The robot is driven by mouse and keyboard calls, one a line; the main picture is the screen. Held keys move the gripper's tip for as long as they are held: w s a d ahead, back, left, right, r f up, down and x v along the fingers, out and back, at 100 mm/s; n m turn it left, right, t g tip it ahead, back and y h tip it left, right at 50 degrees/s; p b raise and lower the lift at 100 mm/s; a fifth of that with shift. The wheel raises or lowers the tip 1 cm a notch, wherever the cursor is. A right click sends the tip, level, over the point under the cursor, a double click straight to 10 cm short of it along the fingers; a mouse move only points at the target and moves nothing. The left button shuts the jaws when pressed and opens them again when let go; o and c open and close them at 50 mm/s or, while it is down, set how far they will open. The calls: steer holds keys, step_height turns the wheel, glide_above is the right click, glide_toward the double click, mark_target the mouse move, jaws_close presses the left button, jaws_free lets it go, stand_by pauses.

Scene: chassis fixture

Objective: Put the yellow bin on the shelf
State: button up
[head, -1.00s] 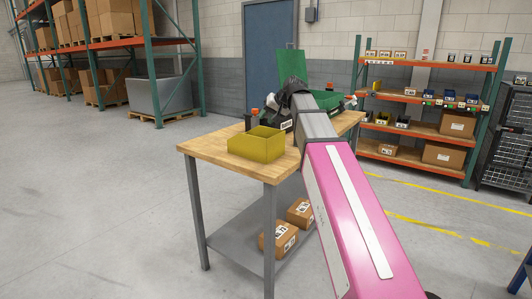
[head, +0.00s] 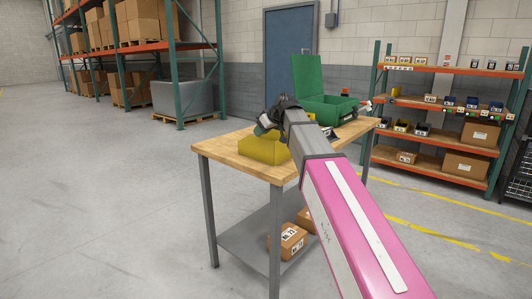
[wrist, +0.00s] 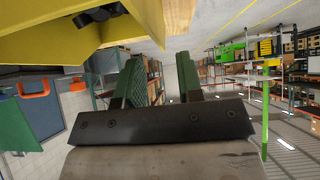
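The yellow bin (head: 262,150) stands on the near part of the wooden worktable (head: 228,148). My forearm and gripper cover part of it in the head view. In the wrist view the bin (wrist: 75,38) is large and close at the upper left, beside the fingers rather than between them. My gripper (wrist: 162,82) is open and empty, with a gap between its green-padded fingers. In the head view my gripper (head: 264,125) is just above or behind the bin; contact cannot be told. The shelf rack (head: 440,102) with orange beams stands at the right.
An open green case (head: 325,108) stands at the table's far end. Cardboard boxes (head: 288,240) lie on the table's lower shelf. The floor left of the table is clear.

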steer(key=shift+x, duration=2.75)
steer(key=shift+s+d+f, duration=0.1)
steer(key=shift+f, duration=0.05)
steer(key=shift+c, duration=0.3)
jaws_close()
